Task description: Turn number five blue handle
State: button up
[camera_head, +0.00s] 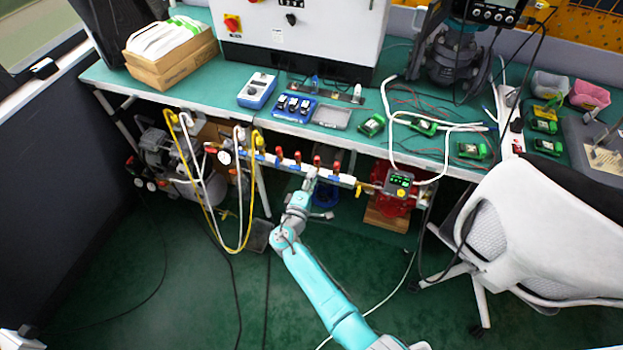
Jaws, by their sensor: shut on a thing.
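A horizontal valve manifold (287,163) runs below the front edge of the green workbench, with a row of red handles (337,166) on top and blue handles (277,162) along its lower side. My gripper (311,176) is at the right half of this row, between the visible blue handles. Its jaws are closed at the manifold, apparently on a blue handle, which they hide. The view is too small to read any handle number or to tell the handle's angle. My teal arm comes up from the bottom right of the picture.
The workbench (215,95) overhangs behind the manifold. Yellow and white hoses (205,190) hang at its left, near a compressor. A red device (392,195) on a wooden block stands to the right. A white office chair (545,230) fills the right side. The floor at left is mostly clear.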

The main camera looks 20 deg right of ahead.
dwell(0.4)
jog(key=o, duration=0.9)
jog(key=shift+c, duration=0.2)
jog(key=shift+s+a, duration=0.1)
jog(key=v, duration=1.1)
jog(key=shift+s+a, duration=0.2)
jog(key=shift+s, duration=0.15)
